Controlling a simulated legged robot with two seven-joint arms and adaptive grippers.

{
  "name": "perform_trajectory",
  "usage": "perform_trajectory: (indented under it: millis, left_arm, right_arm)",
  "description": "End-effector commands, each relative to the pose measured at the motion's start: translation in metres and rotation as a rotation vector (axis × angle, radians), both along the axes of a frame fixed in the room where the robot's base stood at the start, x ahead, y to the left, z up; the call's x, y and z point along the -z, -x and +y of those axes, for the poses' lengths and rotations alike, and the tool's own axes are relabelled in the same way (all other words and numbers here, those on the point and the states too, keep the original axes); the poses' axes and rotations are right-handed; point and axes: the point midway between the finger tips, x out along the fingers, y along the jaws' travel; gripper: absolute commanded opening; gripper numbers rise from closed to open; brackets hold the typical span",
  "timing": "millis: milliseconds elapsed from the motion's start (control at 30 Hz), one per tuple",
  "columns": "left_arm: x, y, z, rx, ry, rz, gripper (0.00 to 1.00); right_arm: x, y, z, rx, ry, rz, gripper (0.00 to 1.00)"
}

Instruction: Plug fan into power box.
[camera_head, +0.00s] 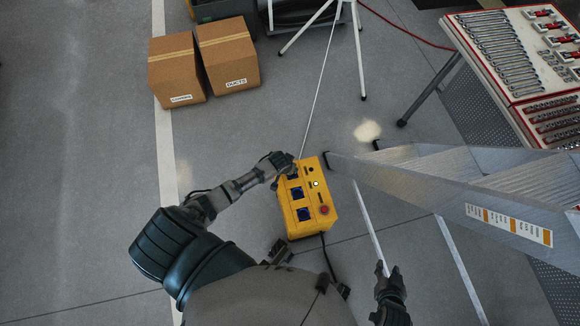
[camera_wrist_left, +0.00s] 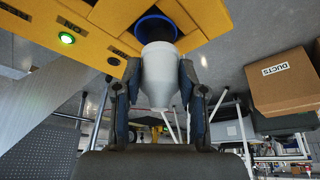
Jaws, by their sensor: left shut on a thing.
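The yellow power box (camera_head: 327,222) stands on the floor in the middle of the head view, with blue sockets down its left side and a lit green light. My left gripper (camera_head: 281,163) is at its far socket, shut on a white plug (camera_wrist_left: 160,75). In the left wrist view the fingers (camera_wrist_left: 158,95) hold the plug's sides, and its front end is at the blue socket ring (camera_wrist_left: 155,28); how deep it sits is unclear. A thin white cable (camera_head: 318,95) runs from there toward a white-legged stand (camera_head: 358,50). My right gripper (camera_head: 388,272) is open and empty, right of the box.
A metal ladder (camera_head: 440,180) stands close to the right of the box. Two cardboard boxes (camera_head: 228,58) sit at the upper left. A tool table (camera_head: 515,60) is at the upper right. The floor at left is clear.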

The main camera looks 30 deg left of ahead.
Motion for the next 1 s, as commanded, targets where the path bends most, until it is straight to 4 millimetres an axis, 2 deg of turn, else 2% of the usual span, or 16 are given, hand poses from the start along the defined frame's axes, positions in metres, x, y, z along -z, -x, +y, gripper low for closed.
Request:
perform_trajectory:
  millis: [967,1000]
  left_arm:
    - [0.03,0.0,-0.002,0.001,-0.001,0.0,0.04]
    - [0.03,0.0,-0.002,0.001,-0.001,0.0,0.46]
  right_arm:
    - [0.022,0.004,-0.002,0.0,-0.001,0.019,0.4]
    - [0.021,0.004,-0.002,0.0,-0.001,0.019,0.4]
